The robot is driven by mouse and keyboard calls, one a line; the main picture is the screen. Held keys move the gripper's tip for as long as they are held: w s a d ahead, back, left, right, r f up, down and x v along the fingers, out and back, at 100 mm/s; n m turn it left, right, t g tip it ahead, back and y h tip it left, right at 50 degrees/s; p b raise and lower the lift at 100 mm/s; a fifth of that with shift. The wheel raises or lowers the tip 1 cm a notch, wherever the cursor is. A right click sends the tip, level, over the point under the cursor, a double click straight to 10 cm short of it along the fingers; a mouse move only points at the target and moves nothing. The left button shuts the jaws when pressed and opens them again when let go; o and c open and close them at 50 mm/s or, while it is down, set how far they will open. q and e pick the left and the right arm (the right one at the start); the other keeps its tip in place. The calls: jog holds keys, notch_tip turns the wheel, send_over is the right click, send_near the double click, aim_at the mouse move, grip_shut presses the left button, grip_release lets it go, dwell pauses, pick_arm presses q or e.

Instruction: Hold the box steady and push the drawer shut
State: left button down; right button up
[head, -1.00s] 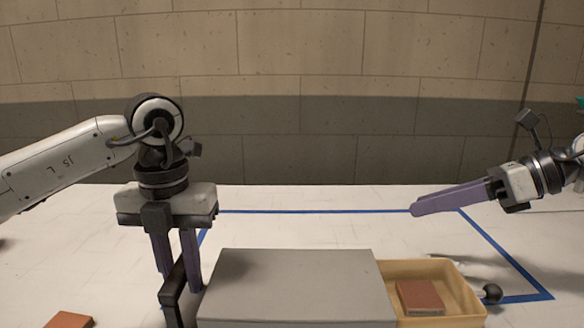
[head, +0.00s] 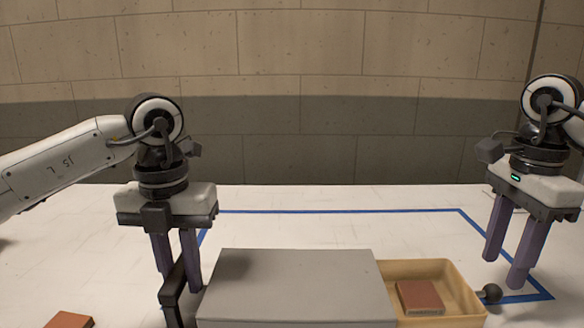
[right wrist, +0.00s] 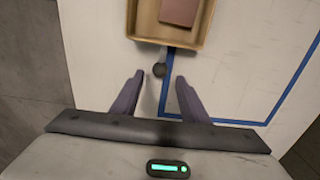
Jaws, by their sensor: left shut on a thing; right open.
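The grey box (head: 295,285) stands at the front middle of the table. Its tan drawer (head: 463,290) sticks out to the right, with a red-brown block (head: 420,297) lying in it and a dark ball knob (head: 491,293) on its outer end. My left gripper (head: 177,278) points down at the box's left end, shut on the black handle (head: 171,296) there. My right gripper (head: 502,272) points down, open and empty, at the drawer's outer end. In the right wrist view, the knob (right wrist: 159,70) shows just ahead of and between the open fingertips, and the drawer (right wrist: 196,42) lies beyond it.
A blue tape outline (head: 340,211) marks the white table around the box. Another red-brown block (head: 70,320) lies at the front left, partly cut off. The table behind the box is clear.

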aim_at(478, 292)
jog(key=shift+f, duration=3.85)
grip_shut()
jog(key=shift+a, duration=0.2)
jog(key=shift+a, duration=2)
